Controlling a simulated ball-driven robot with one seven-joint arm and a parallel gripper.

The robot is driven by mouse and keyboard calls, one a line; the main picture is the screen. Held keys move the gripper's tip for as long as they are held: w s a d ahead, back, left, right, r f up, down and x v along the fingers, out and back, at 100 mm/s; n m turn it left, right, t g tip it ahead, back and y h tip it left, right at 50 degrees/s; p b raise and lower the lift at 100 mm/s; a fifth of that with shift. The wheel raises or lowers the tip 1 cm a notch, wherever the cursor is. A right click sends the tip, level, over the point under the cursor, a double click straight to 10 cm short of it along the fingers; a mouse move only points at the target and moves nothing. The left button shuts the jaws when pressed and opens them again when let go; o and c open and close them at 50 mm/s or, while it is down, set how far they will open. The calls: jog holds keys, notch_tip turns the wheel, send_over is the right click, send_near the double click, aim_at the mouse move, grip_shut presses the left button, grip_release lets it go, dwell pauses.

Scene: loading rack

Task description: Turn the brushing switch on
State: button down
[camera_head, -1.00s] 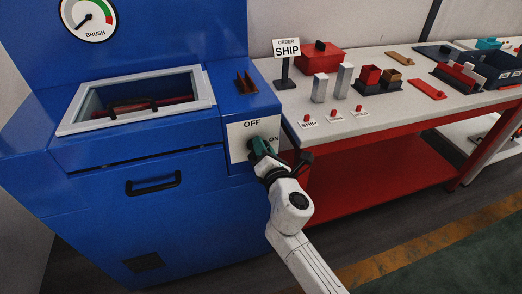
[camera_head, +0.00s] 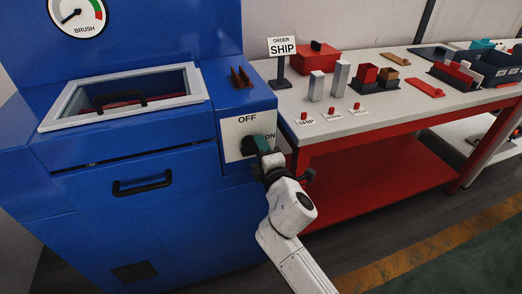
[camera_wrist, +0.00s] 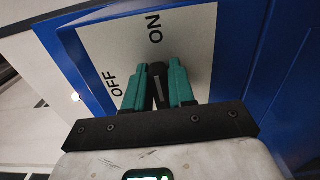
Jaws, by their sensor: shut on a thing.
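The brushing switch is a black knob (camera_wrist: 157,80) on a white plate (camera_head: 234,132) marked OFF and ON, on the front of the blue brush machine (camera_head: 110,220). My gripper (camera_head: 260,145) is at this plate, near the ON label, with its teal fingers pointing at the knob. In the wrist view the gripper (camera_wrist: 158,88) has one finger on each side of the knob and is shut on it. A pale line on the knob runs roughly toward the ON label (camera_wrist: 155,28). The OFF label (camera_wrist: 117,84) lies left of the fingers. Fingers hide part of the knob.
A BRUSH gauge (camera_head: 77,14) is above a framed opening (camera_head: 60,118). A black handle (camera_head: 147,184) is on the machine's front. A white-topped table (camera_head: 400,110) with red frame, blocks, bins and a SHIP sign (camera_head: 282,48) stands close on the right.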

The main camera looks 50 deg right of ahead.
jog(key=shift+f+m, duration=0.15)
jog(key=shift+m, duration=0.15)
jog(key=c, duration=1)
grip_release()
jog(key=shift+c, duration=0.2)
jog(key=b+v, duration=0.2)
jog(key=v, duration=0.9)
jog(key=shift+w, duration=0.1)
